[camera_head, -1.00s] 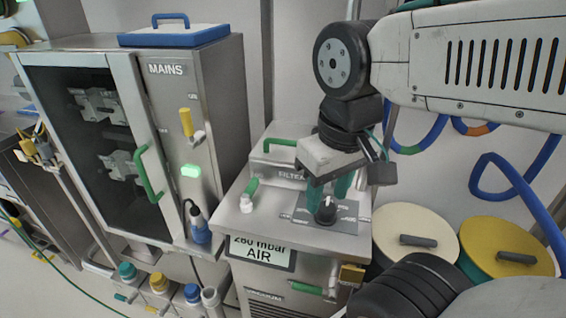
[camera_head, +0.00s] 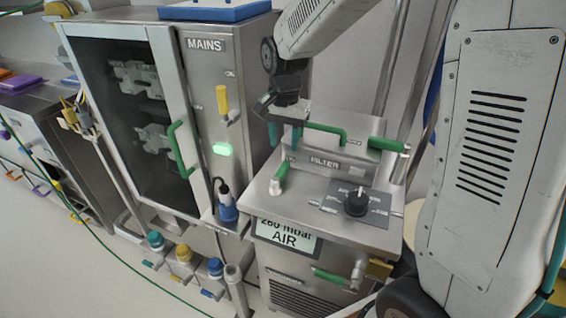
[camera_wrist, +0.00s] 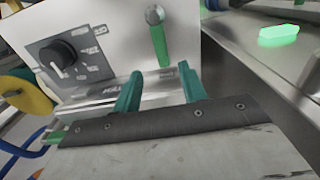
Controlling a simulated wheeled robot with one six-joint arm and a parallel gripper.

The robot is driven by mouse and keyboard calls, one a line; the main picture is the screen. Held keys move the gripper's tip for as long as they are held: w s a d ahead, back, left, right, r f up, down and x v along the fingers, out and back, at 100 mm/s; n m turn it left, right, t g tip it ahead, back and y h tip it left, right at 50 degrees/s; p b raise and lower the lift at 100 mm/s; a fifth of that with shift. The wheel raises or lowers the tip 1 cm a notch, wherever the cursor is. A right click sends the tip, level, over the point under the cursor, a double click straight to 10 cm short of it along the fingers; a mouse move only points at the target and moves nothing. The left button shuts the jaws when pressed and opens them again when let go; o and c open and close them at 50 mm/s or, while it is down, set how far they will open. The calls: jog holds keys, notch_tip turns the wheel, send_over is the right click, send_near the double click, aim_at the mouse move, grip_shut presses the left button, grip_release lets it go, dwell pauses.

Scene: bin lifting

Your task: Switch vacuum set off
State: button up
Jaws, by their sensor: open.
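The vacuum set is a steel box with a "260 mbar AIR" label (camera_head: 287,240) on its front. Its black rotary knob (camera_head: 357,203) sits on a dark marked plate on the top. The knob also shows in the wrist view (camera_wrist: 58,53), at the upper left. A green-handled lever (camera_head: 279,178) stands left of the knob, also seen in the wrist view (camera_wrist: 158,45). My gripper (camera_head: 285,135) is open and empty, with green fingers, above the back left of the box near the FILTER housing. In the wrist view, its fingers (camera_wrist: 160,88) point toward the top panel, apart from knob and lever.
The MAINS cabinet (camera_head: 204,75) stands to the left, with a yellow-handled switch (camera_head: 223,103) and a lit green lamp (camera_head: 222,149). A green FILTER handle (camera_head: 325,133) is beside my gripper. Colored-cap bottles (camera_head: 184,256) stand low in front.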

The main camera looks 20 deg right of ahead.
aim_at(283, 167)
notch_tip(283, 167, down, 8)
jog(key=shift+w+f, duration=0.1)
dwell(0.4)
grip_shut()
